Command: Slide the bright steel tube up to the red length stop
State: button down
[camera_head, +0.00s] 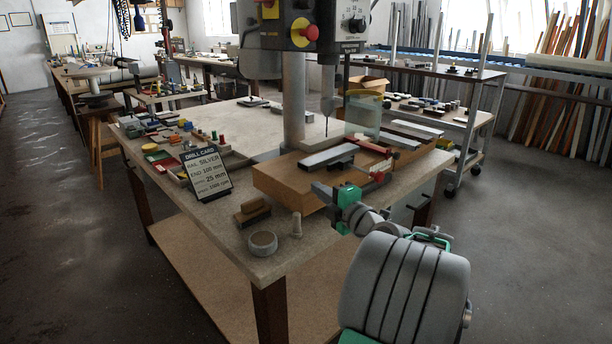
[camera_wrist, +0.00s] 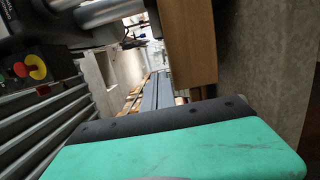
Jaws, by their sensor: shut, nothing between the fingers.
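A bright silver-grey length (camera_head: 328,154), which looks like the steel tube, lies on the wooden block under the drill press. A small red part (camera_head: 378,177) sits near the block's right front edge, and a red strip (camera_head: 370,146) lies further back. I cannot tell which is the length stop. My gripper (camera_head: 319,190) is shut and empty at the block's front side, apart from the silver length. In the wrist view its green and black body fills the bottom. The fingertips and the tube are not clear there.
The wooden block (camera_head: 283,183) also shows in the wrist view (camera_wrist: 190,45). The drill column (camera_head: 293,100) rises behind it. A drill card (camera_head: 207,173), a brush (camera_head: 252,211), a ring (camera_head: 262,244) and a small peg (camera_head: 297,225) stand on the bench left of my arm.

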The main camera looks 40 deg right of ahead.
aim_at(310, 178)
jog(key=w, duration=0.3)
jog(key=w+p, duration=0.1)
jog(key=w, duration=0.2)
jog(key=w+d, duration=0.1)
jog(key=w, duration=0.2)
jog(key=shift+w+p, duration=0.1)
jog(key=shift+p, duration=0.25)
jog(key=d, duration=0.3)
jog(key=shift+d, duration=0.55)
